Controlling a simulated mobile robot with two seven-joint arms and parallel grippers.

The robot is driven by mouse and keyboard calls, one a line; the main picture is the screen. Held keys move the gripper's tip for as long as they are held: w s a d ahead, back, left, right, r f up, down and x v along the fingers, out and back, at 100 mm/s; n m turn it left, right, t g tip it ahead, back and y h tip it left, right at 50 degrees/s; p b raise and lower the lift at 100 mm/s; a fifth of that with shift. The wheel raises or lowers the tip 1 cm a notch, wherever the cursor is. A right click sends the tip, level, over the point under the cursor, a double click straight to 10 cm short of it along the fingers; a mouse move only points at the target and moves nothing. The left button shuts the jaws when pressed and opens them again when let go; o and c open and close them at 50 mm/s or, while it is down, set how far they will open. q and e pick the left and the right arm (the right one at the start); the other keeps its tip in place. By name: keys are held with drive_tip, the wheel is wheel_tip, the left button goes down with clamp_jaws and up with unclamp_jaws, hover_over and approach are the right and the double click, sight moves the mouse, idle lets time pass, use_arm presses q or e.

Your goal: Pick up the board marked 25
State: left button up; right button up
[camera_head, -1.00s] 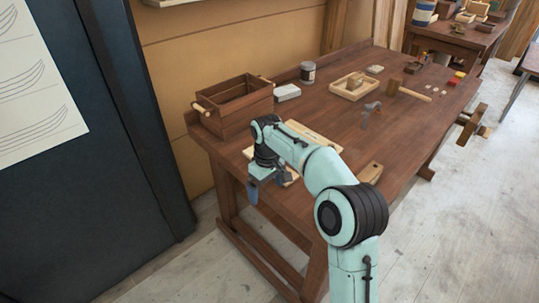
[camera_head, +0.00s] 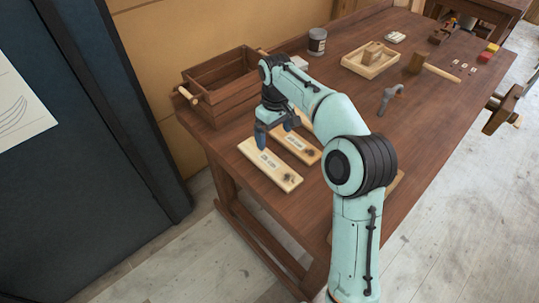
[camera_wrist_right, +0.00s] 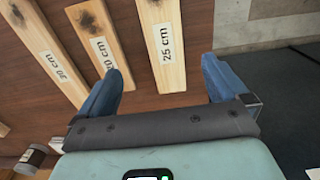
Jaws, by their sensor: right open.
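The board marked 25 cm (camera_wrist_right: 165,62) is a pale wooden strip lying flat on the brown workbench. In the head view, a pale board (camera_head: 268,166) near the bench's end edge appears to be the same one. My right gripper (camera_head: 273,131) is open and empty above the boards. In the right wrist view, the 25 cm board lies between the two blue fingers (camera_wrist_right: 160,78) as seen, apart from both, nearer the right-hand one. The board marked 20 cm (camera_wrist_right: 101,48) lies beside it, partly behind the left finger. My left gripper is out of view.
Another marked board (camera_wrist_right: 52,58) lies farther left in the right wrist view. A brown wooden box with handles (camera_head: 222,88) stands behind the boards. A grey can (camera_head: 317,41), a pale tray (camera_head: 371,60) and a mallet (camera_head: 432,68) are farther along the bench.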

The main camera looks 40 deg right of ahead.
drive_tip(key=b, duration=0.1)
hover_over(274, 165)
wheel_tip(274, 165, down, 7)
drive_tip(key=shift+f, duration=0.15)
drive_tip(key=shift+w+f, duration=0.1)
drive_tip(key=shift+f, duration=0.4)
drive_tip(key=f, duration=0.2)
drive_tip(key=f+b, duration=0.1)
drive_tip(key=shift+s+a+f, duration=0.1)
drive_tip(key=shift+s+f, duration=0.15)
drive_tip(key=shift+f, duration=0.05)
drive_tip(key=shift+w+f, duration=0.1)
drive_tip(key=shift+f, duration=0.4)
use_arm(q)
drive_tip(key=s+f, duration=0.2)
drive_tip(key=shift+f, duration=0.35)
use_arm(e)
drive_tip(key=c, duration=1.1)
